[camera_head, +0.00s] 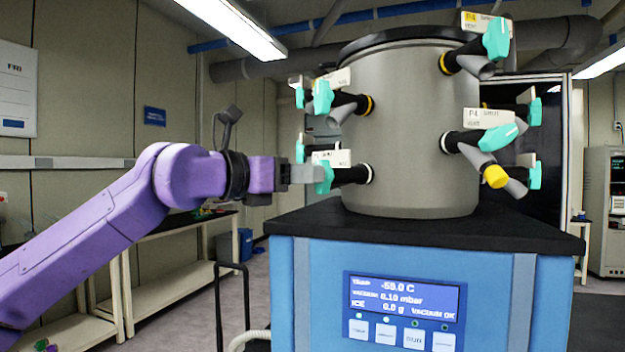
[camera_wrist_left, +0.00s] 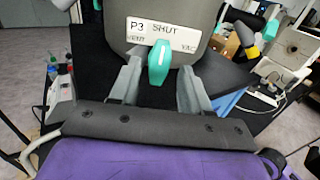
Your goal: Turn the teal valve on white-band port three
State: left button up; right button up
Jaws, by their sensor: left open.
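The teal valve on port three (camera_head: 325,178) sits at the lower left of the grey drum, on a black stem with a white band (camera_head: 369,174). In the left wrist view, the teal handle (camera_wrist_left: 159,62) hangs roughly vertical below a white plate (camera_wrist_left: 162,33) reading P3, SHUT, VENT and VAC. My left gripper (camera_head: 305,173) comes in from the left, right at this valve. Its open fingers (camera_wrist_left: 159,88) lie either side of the handle's lower end, with gaps visible. I cannot tell whether the handle is fully between the fingertips. My right gripper is not in view.
The grey drum (camera_head: 410,120) stands on a black top above a blue cabinet (camera_head: 305,300). Another teal valve (camera_head: 322,97) with a yellow band is just above. More teal valves (camera_head: 497,138) are on the right. A white bench (camera_head: 175,275) stands behind my left arm.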

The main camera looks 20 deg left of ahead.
pick_arm(q)
jog(key=b+v, duration=0.1)
jog(key=v, duration=0.6)
jog(key=shift+s+a+b, duration=0.2)
jog(key=shift+s+b, duration=0.05)
jog(key=shift+b, duration=0.05)
